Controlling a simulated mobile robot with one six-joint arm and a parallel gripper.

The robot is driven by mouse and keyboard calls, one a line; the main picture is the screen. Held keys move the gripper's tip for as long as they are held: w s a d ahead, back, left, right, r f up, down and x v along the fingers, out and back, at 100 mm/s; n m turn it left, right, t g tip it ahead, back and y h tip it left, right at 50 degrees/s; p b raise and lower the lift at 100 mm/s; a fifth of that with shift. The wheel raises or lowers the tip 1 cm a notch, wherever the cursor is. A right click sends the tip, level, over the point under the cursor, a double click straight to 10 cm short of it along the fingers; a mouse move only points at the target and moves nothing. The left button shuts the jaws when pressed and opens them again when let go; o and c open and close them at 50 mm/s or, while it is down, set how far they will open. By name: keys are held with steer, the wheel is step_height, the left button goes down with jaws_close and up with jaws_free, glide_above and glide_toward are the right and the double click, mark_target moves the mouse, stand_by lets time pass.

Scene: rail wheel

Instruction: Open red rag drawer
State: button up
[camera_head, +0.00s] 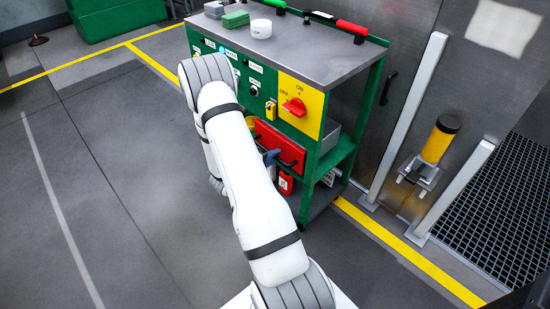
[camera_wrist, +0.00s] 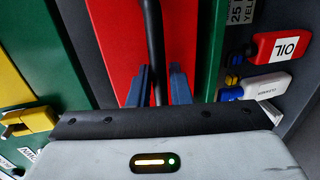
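The red drawer (camera_head: 280,146) is in the front of the green workbench, below the yellow panel with the red switch. It has a black bar handle (camera_head: 272,153). In the wrist view the red drawer front (camera_wrist: 119,45) fills the middle, and the handle (camera_wrist: 153,35) runs down between the two blue fingers of my gripper (camera_wrist: 160,86). In the head view my gripper (camera_head: 271,157) is at the drawer front, partly hidden by my arm. The fingers are close on both sides of the handle; whether both touch it is unclear.
An "OIL" bottle (camera_wrist: 281,46) and a white bottle (camera_wrist: 267,87) are right of the drawer in the wrist view. A yellow latch (camera_wrist: 28,122) is at left. The bench top (camera_head: 295,55) holds several items. A metal wall and posts (camera_head: 405,115) stand right; floor is clear left.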

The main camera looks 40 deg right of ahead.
steer(key=shift+d, duration=0.3)
jaws_close()
